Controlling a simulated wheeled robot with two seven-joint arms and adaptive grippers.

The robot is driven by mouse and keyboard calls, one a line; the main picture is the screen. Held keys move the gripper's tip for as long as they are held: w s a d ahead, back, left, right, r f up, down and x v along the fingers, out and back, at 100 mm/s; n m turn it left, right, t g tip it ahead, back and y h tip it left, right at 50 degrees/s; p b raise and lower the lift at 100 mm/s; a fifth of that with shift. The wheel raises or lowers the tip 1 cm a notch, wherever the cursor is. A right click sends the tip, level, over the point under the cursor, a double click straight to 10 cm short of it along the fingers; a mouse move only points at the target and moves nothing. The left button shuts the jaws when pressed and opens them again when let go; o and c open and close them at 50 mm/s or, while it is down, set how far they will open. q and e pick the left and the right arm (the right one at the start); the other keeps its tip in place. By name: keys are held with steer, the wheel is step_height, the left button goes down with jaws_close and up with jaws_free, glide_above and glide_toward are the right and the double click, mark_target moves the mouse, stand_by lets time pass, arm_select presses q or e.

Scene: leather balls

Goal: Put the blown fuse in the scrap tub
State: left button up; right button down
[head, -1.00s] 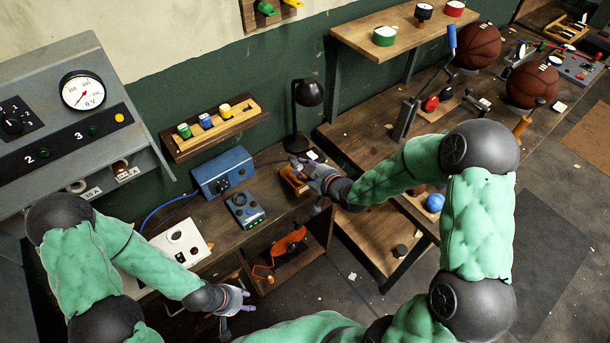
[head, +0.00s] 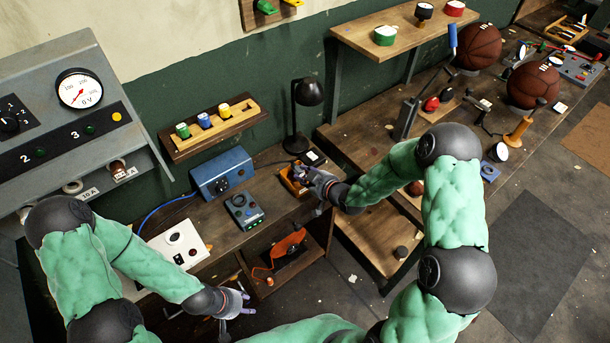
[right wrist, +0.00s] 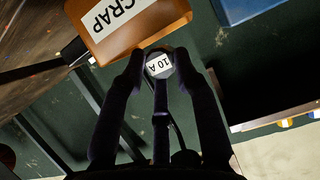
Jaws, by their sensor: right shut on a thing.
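The fuse (right wrist: 159,66) shows in the right wrist view as a round end with a white "10 A" label. My right gripper is shut on it, one finger on each side (right wrist: 160,70). The orange scrap tub (right wrist: 170,18), with a white "SCRAP" label, is just beyond the fingertips; I cannot tell if the fuse is over its opening. In the head view the tub (head: 287,182) stands on the bench, partly hidden by my right gripper (head: 308,174). The fuse is not clear there. My left gripper (head: 248,303) is open and empty, low in front of the bench.
A grey cabinet (head: 60,125) with a gauge and fuse sockets stands at the left. A blue box (head: 222,172), a small meter (head: 244,210) and a black lamp (head: 308,92) are near the tub. A wall rack (head: 215,125) holds green, blue and yellow pieces.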

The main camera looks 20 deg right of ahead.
steer(key=shift+f, duration=0.1)
steer(key=shift+f+b, duration=0.3)
steer(key=shift+b, duration=0.15)
steer(key=shift+f+b, duration=0.25)
steer(key=shift+b, duration=0.05)
steer(key=c, duration=1.3)
jaws_free()
steer(key=shift+c, duration=0.2)
steer(key=shift+o, duration=0.7)
steer(key=shift+s+a+f, duration=0.1)
